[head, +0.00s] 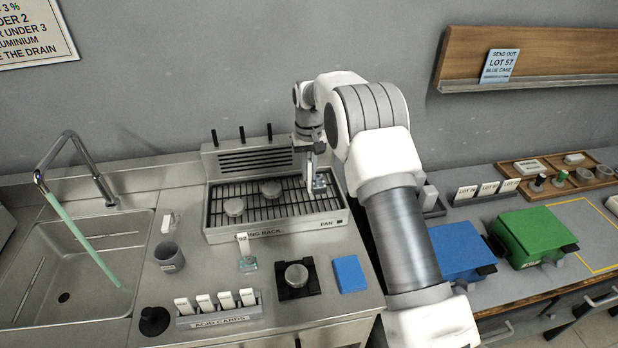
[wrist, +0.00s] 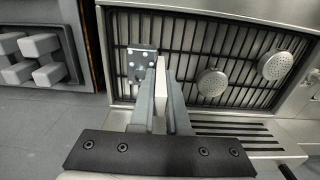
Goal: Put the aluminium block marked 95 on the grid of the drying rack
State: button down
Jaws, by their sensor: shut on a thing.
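My gripper (head: 311,178) is over the right end of the drying rack (head: 220,236) in the head view. In the wrist view my gripper (wrist: 164,72) is shut on a thin white upright tag (wrist: 161,82). A small silver block with holes (wrist: 141,64) shows at its fingertips and seems to belong to that tag; the block (head: 319,187) also shows in the head view. It is at the grid (head: 280,206); I cannot tell whether it touches the bars. No number on it is readable. Two round metal discs (head: 234,207) (head: 271,189) lie on the grid.
A tagged block (head: 248,265) stands in front of the rack, beside a grey cup (head: 169,257). A black stand with a metal disc (head: 296,276), a blue pad (head: 349,274) and a card holder (head: 222,317) are nearer. The sink (head: 70,270) is left. Grid space is free between discs and block.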

aim_at(309, 180)
jog(key=shift+f, duration=1.5)
jog(key=c, duration=0.9)
grip_release()
